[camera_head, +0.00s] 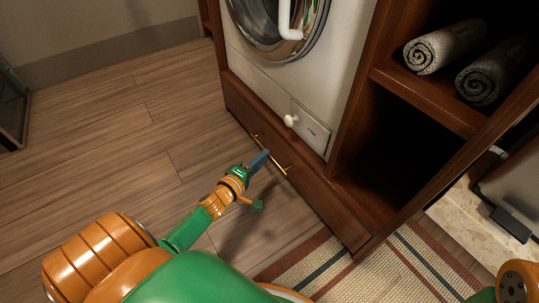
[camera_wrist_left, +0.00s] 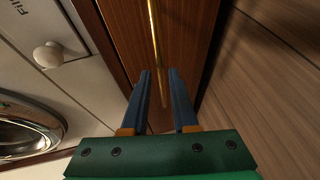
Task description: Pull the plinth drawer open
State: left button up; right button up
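The plinth drawer (camera_head: 315,197) is a long dark wooden front, low under the white washing machine, and looks shut. Its thin brass bar handle (camera_head: 279,162) runs along the front. My left gripper (camera_head: 266,155) is in front of the handle, its blue fingers pointing at the drawer. In the left wrist view the fingers (camera_wrist_left: 159,74) are apart, and the brass bar (camera_wrist_left: 155,40) appears between their tips. The fingers are not closed on it; I cannot tell how deep the bar sits between them. My right gripper is not in view.
The washing machine (camera_head: 355,50) has a small flap with a white knob (camera_head: 291,120) above the drawer. Open shelves with rolled grey towels (camera_head: 445,47) stand to the right. A striped rug (camera_head: 385,270) lies on the floor at the front. The wooden floor (camera_head: 110,130) to the left is clear.

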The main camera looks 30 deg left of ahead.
pick_arm(q)
jog(key=b+x, duration=0.1)
jog(key=x, duration=0.2)
jog(key=shift+w+f, duration=0.2)
jog(key=shift+w, duration=0.15)
grip_shut()
dwell(1.0)
